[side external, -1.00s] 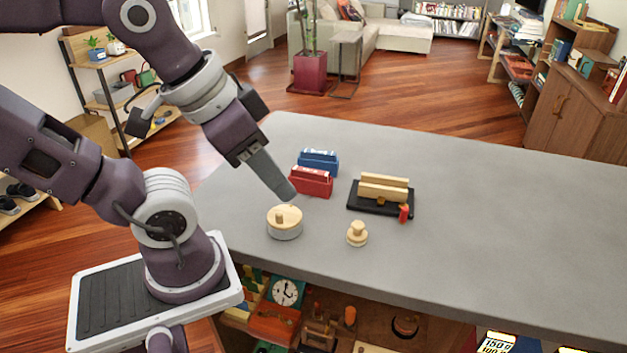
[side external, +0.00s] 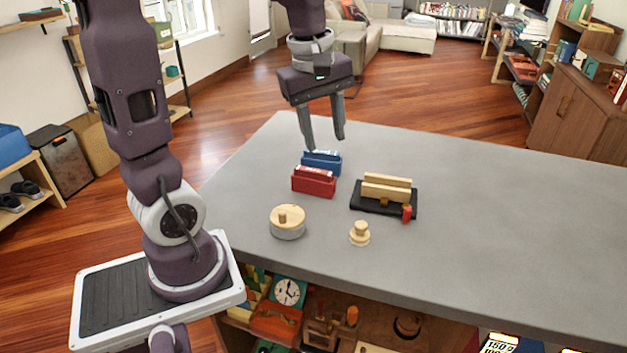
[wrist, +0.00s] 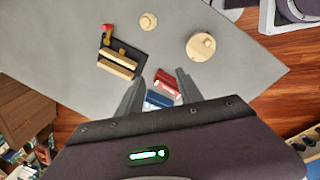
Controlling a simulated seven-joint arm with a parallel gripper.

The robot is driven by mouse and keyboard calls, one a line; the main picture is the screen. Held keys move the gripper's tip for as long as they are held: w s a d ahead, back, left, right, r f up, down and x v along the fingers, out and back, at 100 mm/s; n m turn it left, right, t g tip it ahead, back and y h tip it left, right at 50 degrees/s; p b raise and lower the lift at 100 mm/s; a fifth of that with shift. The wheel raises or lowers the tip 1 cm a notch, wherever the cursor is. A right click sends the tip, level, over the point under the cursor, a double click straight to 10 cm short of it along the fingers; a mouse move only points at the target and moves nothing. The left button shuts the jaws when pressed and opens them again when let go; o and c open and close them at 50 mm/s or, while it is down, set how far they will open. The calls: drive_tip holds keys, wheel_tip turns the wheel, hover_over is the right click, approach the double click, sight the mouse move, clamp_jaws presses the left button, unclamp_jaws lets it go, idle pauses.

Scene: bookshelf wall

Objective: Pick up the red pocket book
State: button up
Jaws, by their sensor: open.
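The red pocket book (side external: 314,182) lies on the grey counter, in front of a similar blue one (side external: 322,161). It has a pale label along its upper side. My gripper (side external: 326,148) is open and empty, pointing down above the two books, nearer the blue one in the side view. In the wrist view the red book (wrist: 167,83) shows between and just beyond the fingertips. The blue book (wrist: 158,99) sits between the fingers, its lower part hidden by the gripper body.
A black tray (side external: 364,206) with two wooden bars and a small red piece stands right of the books. A round lidded wooden container (side external: 288,229) and a small wooden knob-shaped piece (side external: 359,233) are nearer the front edge. The counter's right side is clear.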

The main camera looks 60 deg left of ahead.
sight(318, 171)
drive_tip(key=w+a+f+n, duration=0.1)
drive_tip(key=a+f+n, duration=0.1)
drive_tip(key=a+n, duration=0.1)
drive_tip(key=w+a+f+n+g, duration=0.1)
drive_tip(key=a+f+n, duration=0.1)
drive_tip(key=a+n, duration=0.1)
drive_tip(key=w+a+f+n+g, duration=0.1)
drive_tip(key=a+f+n, duration=0.1)
drive_tip(key=a+n, duration=0.1)
drive_tip(key=shift+a+f, duration=0.3)
drive_tip(key=shift+f, duration=0.1)
drive_tip(key=f, duration=0.7)
drive_tip(key=shift+w+d+f, duration=0.1)
drive_tip(key=shift+w+d, duration=0.1)
drive_tip(key=shift+w, duration=0.1)
clamp_jaws()
